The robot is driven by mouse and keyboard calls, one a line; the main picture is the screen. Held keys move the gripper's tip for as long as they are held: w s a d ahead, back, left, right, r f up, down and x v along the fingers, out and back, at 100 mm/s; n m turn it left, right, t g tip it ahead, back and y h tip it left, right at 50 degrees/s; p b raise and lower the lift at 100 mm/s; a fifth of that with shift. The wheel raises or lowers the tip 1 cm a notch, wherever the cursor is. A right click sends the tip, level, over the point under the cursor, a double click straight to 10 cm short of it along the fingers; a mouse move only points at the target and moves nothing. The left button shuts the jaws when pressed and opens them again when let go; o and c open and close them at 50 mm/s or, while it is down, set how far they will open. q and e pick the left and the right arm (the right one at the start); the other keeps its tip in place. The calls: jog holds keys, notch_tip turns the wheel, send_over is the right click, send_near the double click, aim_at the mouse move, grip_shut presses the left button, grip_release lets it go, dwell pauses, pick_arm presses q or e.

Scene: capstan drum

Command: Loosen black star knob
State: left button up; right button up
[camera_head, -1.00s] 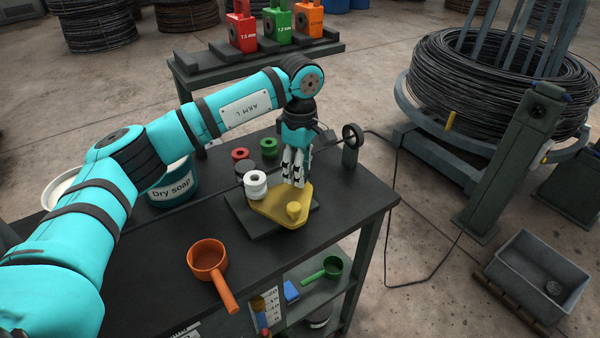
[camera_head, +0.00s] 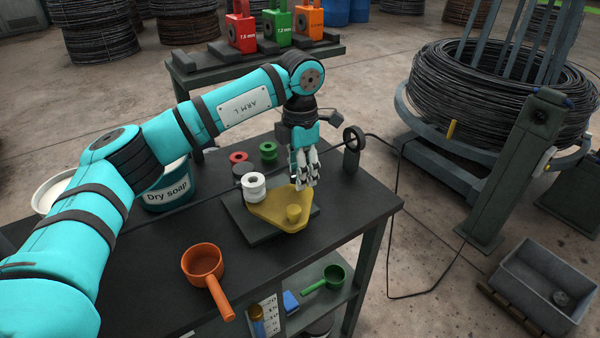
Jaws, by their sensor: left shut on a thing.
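My left gripper (camera_head: 304,185) points straight down at the back right corner of the yellow plate (camera_head: 270,213), its white fingers shut. The black star knob cannot be made out; the fingers cover the spot where they close. The yellow plate lies on a dark base block on the workbench and carries a short yellow post (camera_head: 293,213) near its front. A white grooved roller (camera_head: 254,186) stands at the plate's left side. My right gripper is out of view.
Red (camera_head: 238,157) and green (camera_head: 268,151) rollers stand behind the plate. A black guide wheel (camera_head: 353,139) on a post is to the right. An orange scoop (camera_head: 204,264) and a Dry soap bucket (camera_head: 166,190) are on the left. The bench's front right is clear.

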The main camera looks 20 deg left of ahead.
pick_arm(q)
jog(key=n, duration=0.4)
jog(key=shift+r+n+b, duration=0.1)
jog(key=shift+n+b, duration=0.2)
jog(key=shift+b, duration=0.1)
jog(key=n+b, duration=0.1)
jog(key=n, duration=0.4)
jog(key=shift+w, duration=0.1)
jog(key=n, duration=0.5)
jog(key=shift+r+n+b, duration=0.1)
jog(key=shift+n+b, duration=0.35)
jog(key=shift+n, duration=1.85)
jog(key=o, duration=1.2)
jog(key=shift+c, duration=0.2)
